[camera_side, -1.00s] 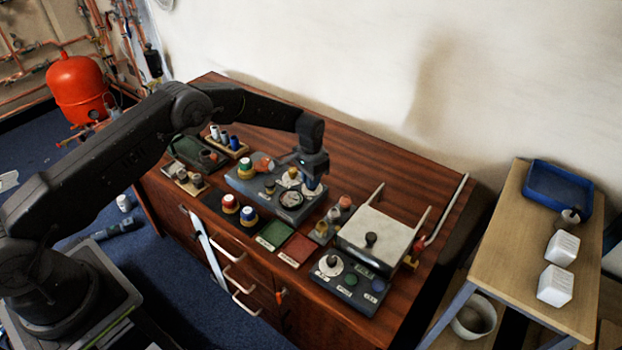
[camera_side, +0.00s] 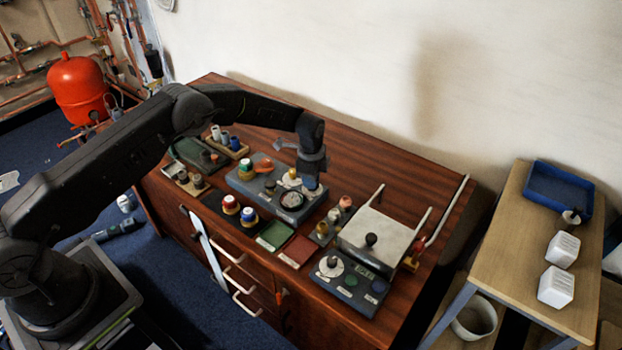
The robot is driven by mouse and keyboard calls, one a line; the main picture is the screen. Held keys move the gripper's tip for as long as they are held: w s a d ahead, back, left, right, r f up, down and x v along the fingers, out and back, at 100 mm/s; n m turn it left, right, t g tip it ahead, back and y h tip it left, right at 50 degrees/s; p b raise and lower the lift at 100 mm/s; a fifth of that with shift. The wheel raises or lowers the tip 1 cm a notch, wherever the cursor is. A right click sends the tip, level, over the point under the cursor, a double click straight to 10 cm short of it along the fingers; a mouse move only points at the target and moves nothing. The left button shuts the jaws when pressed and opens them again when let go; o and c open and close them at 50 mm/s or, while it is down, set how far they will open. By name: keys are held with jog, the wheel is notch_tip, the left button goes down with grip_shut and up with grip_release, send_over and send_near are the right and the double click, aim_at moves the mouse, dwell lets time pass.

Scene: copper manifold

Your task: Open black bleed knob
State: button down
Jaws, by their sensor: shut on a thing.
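The grey manifold panel (camera_side: 262,193) stands at the back middle of the wooden bench. It carries a round gauge (camera_side: 291,200), an orange lever knob (camera_side: 263,165) and a red, white and green knob (camera_side: 246,167). My gripper (camera_side: 311,180) points down over the panel's right end, with its jaws shut. I take the thing in the jaws to be the black bleed knob, but my gripper hides it, so its angle cannot be seen. A blue patch shows just below the jaws.
Green (camera_side: 275,235) and red (camera_side: 298,250) mats lie in front. Several loose caps stand nearby. A side table (camera_side: 512,240) holds a blue tray (camera_side: 558,188) and white blocks.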

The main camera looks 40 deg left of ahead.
jog(key=shift+m, duration=1.8)
jog(key=c, duration=1.1)
grip_release()
jog(key=shift+c, duration=0.2)
notch_tip(320, 180, up, 14)
